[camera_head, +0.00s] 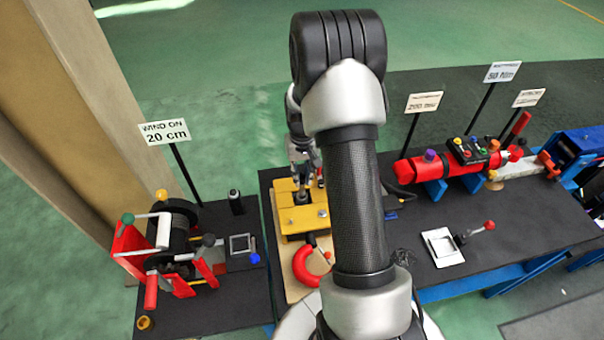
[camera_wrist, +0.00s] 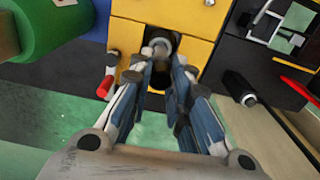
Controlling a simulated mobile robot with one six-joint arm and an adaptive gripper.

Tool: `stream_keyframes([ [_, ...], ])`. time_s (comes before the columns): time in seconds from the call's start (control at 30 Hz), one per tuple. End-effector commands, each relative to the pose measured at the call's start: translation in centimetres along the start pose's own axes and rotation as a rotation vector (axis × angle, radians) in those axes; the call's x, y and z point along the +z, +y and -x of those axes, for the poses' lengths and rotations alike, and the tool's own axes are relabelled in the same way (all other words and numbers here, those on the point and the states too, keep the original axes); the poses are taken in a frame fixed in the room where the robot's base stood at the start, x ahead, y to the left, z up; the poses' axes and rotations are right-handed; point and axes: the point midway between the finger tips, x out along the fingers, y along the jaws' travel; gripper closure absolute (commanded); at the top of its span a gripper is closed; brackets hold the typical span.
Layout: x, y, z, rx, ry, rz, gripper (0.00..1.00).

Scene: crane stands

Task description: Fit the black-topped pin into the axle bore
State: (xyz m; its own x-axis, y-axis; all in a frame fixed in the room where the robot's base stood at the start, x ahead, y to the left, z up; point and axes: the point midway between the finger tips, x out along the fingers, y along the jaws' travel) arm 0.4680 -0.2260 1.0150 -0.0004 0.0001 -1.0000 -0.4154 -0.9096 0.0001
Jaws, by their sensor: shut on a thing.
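My gripper (camera_head: 303,190) is over the yellow block (camera_head: 300,219), with its fingers pointing down at it. In the wrist view, my gripper (camera_wrist: 160,62) has its fingertips close together around a small grey and dark round piece (camera_wrist: 161,44), which looks like the pin. The piece is at the face of the yellow block (camera_wrist: 195,25). The fingers cover much of it. I cannot tell whether it is in a hole or only touching the block. The axle bore cannot be made out clearly.
A black cylinder (camera_head: 235,202) stands left of the block and shows in the wrist view (camera_wrist: 239,88). A red ring (camera_head: 312,262) lies in front. A red-framed winch (camera_head: 165,250) is at left, a red cylinder (camera_head: 445,164) at right. A green cylinder (camera_wrist: 48,28) shows close by.

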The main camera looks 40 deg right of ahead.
Motion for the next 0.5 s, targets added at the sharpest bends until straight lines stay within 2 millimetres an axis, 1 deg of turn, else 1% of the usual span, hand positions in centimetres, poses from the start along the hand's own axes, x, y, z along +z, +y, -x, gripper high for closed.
stream_keyframes([
  [0.5,0.0,0.0,-1.2,0.000,0.001,0.000,1.00],
])
